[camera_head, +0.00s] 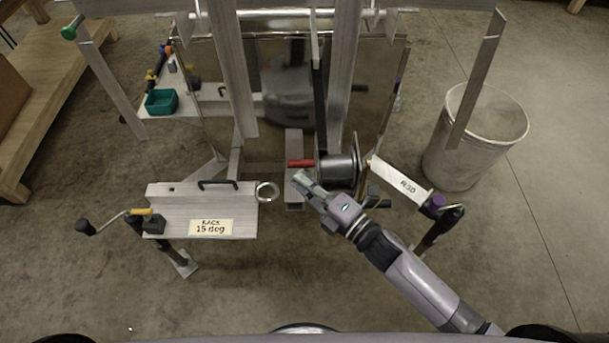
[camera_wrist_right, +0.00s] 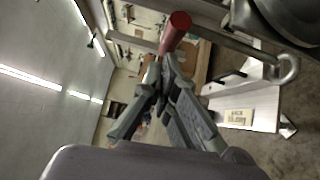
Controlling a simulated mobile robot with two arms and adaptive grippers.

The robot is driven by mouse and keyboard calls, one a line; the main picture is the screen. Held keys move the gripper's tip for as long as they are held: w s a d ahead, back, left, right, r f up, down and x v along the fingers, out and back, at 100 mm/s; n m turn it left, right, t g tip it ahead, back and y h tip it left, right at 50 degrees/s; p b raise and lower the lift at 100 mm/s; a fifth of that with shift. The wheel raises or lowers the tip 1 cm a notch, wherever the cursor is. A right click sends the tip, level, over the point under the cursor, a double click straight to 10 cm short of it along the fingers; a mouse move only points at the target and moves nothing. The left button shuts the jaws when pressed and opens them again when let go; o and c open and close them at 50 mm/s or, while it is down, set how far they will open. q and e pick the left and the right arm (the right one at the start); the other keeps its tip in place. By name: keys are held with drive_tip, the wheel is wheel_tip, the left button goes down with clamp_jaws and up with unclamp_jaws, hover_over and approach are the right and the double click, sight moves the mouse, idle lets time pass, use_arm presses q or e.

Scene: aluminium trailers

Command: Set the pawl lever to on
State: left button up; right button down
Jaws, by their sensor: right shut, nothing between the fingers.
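The pawl lever appears as a short red handle (camera_head: 301,163) beside the dark winch drum (camera_head: 340,168) on the trailer's middle post. In the right wrist view the red handle (camera_wrist_right: 176,30) stands just beyond the fingertips. My right gripper (camera_head: 300,180) is just in front of and below the red handle in the head view. Its fingers (camera_wrist_right: 163,68) are shut with nothing between them. Whether the fingertips touch the handle I cannot tell. My left gripper is not in view.
A plate labelled "RACK 15 deg" (camera_head: 165,222) and a metal ring (camera_head: 267,191) are to the left. A labelled white bar (camera_head: 399,183) is right of the winch. A grey bin (camera_head: 462,150) stands at the right. A crank handle (camera_head: 100,225) sticks out left.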

sight(304, 166)
drive_tip(key=shift+w, duration=0.2)
drive_tip(key=w, duration=0.1)
drive_tip(key=w+p, duration=0.1)
drive_tip(key=w+r+p, duration=0.1)
drive_tip(key=shift+w+m+g+h, duration=0.15)
drive_tip(key=shift+m+g+h, duration=0.15)
drive_tip(key=shift+m, duration=0.1)
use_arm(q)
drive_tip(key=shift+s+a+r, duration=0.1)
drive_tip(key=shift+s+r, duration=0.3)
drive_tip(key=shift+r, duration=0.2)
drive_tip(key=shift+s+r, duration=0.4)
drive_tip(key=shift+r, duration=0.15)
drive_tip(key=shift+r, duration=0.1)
